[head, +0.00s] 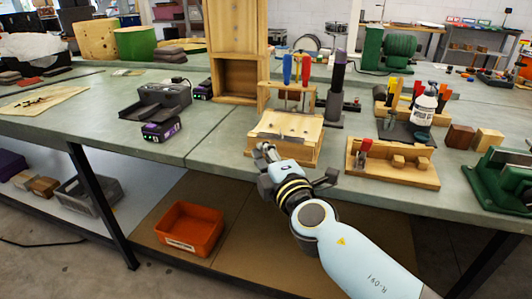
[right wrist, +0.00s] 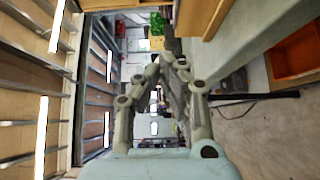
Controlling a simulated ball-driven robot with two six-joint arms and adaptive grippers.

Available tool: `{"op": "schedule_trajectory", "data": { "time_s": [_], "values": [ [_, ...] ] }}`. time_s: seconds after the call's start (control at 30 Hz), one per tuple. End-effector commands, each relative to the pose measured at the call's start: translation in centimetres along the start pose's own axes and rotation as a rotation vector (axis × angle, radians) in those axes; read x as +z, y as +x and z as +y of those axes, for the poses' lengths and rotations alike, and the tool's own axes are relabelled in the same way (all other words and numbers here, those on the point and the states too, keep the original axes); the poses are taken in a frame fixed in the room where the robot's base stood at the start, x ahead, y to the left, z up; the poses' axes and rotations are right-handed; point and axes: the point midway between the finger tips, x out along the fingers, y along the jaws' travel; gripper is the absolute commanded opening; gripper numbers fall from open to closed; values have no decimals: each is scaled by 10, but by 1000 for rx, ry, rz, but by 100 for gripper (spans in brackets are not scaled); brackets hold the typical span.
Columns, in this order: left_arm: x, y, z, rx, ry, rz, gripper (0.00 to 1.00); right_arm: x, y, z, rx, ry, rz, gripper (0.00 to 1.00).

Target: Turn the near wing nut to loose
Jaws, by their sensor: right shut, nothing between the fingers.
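The right wrist view does not show the fixture clearly. My left gripper is not in view.
A wooden rack with red and blue screwdrivers (head: 287,70) stands behind the fixture. A wooden tray (head: 408,168) with blocks stands to its right. A black charger (head: 162,97) lies left. An orange bin (head: 189,228) sits on the lower shelf.

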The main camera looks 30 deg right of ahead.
Motion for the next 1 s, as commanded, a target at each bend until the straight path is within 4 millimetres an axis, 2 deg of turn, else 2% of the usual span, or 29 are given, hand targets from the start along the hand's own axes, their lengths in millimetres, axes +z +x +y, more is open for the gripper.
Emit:
{"op": "schedule_trajectory", "data": {
  "time_s": [0.1, 0.3, 0.4, 0.6, 1.0],
  "values": [
    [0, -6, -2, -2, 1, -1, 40, 0, 28, 3, 2, -2, 0, 0],
    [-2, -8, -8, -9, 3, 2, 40, 0, 69, 1, 1, -1, -1, 0],
    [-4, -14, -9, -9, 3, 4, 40, 19, 58, 0, -3, -5, -1, 0],
    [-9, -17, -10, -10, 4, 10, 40, 36, 52, 0, -1, -1, -1, 0],
    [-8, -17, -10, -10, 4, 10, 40, 38, 51, -1, -1, 0, 0, 0]
  ]
}}
